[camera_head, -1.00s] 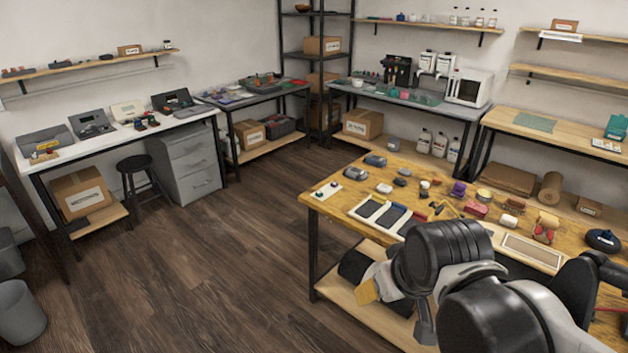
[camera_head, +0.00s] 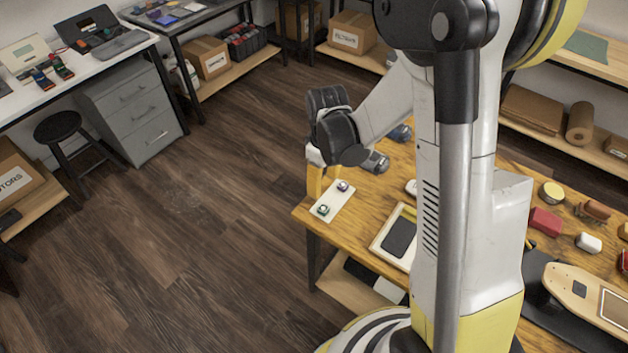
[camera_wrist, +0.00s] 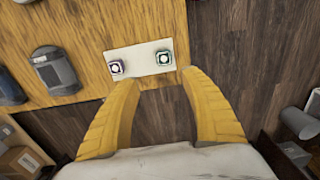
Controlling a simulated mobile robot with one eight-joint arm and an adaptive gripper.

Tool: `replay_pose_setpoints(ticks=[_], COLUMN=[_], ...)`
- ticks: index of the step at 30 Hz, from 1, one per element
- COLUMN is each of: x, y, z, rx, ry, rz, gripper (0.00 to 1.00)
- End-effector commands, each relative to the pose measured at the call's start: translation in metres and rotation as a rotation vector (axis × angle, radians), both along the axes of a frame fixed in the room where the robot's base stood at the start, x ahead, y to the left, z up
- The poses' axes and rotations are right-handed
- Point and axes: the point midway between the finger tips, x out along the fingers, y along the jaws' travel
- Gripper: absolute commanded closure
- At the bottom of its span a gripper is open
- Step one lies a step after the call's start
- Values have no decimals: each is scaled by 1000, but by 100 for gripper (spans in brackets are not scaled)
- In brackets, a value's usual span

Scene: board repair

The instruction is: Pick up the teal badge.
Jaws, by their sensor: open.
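The teal badge (camera_head: 323,210) lies on a pale rectangular plate (camera_head: 333,199) at the table's near left corner. My gripper (camera_head: 319,190) points down near the plate. In the wrist view its yellow fingers (camera_wrist: 160,79) are apart and empty, with their tips by the plate's lower edge.
The wooden table (camera_head: 372,208) ends close to the plate, with open floor beyond. Dark grey rounded devices (camera_wrist: 55,70) lie left of the plate in the wrist view. A framed dark panel (camera_head: 399,238) lies nearby. My arm hides much of the table.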

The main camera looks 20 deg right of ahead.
Motion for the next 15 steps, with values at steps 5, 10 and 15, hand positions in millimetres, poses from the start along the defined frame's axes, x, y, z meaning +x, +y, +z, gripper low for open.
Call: replay_pose_setpoints(ticks=[5,10,15], x=[0,0,-3], y=[0,0,1], z=[-27,-53,-66], rx=[0,0,0], ry=[0,0,0], rz=[0,0,-1], gripper=[46,46,46])
